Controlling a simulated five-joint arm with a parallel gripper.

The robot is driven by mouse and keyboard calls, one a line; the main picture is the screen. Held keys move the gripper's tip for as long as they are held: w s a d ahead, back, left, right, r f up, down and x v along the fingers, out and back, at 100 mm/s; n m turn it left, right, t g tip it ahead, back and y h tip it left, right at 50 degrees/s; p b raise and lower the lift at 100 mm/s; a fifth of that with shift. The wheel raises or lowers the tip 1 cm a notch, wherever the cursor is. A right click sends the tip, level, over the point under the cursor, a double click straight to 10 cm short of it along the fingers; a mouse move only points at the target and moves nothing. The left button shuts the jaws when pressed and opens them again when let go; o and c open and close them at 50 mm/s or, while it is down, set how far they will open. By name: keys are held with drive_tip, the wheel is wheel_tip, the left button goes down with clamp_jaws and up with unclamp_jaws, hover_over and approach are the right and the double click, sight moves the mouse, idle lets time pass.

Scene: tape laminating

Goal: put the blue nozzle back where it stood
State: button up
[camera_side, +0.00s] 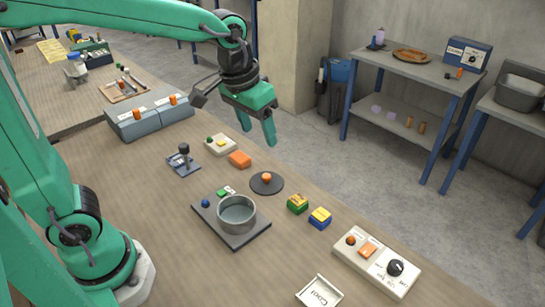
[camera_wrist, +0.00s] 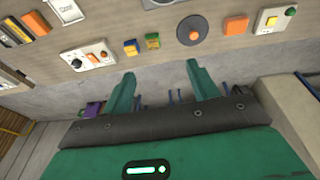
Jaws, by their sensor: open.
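I cannot pick out a nozzle for certain. A small round blue piece (camera_side: 205,203) sits on the left corner of a dark plate (camera_side: 233,238), beside a grey round pot (camera_side: 237,228). Its shape is too small to tell. My gripper (camera_side: 258,135) is open and empty, held up near the far edge of the bench, above and behind the orange block (camera_side: 240,159). In the wrist view my gripper (camera_wrist: 160,72) shows its two green fingers spread apart with nothing between them.
On the wooden bench (camera_side: 150,215) stand a black disc with an orange knob (camera_side: 267,181), a green-yellow block (camera_side: 297,204), a blue-yellow block (camera_side: 320,217), a control box (camera_side: 377,263) and a small stand with a black knob (camera_side: 184,160). The left front of the bench is clear.

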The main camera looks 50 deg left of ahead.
drive_tip(key=s+a+t, duration=0.2)
drive_tip(key=s+a, duration=0.5)
drive_tip(key=s, duration=0.6)
drive_tip(key=shift+r+t+y, duration=0.2)
drive_tip(key=shift+t+y, duration=0.1)
drive_tip(key=shift+t, duration=0.1)
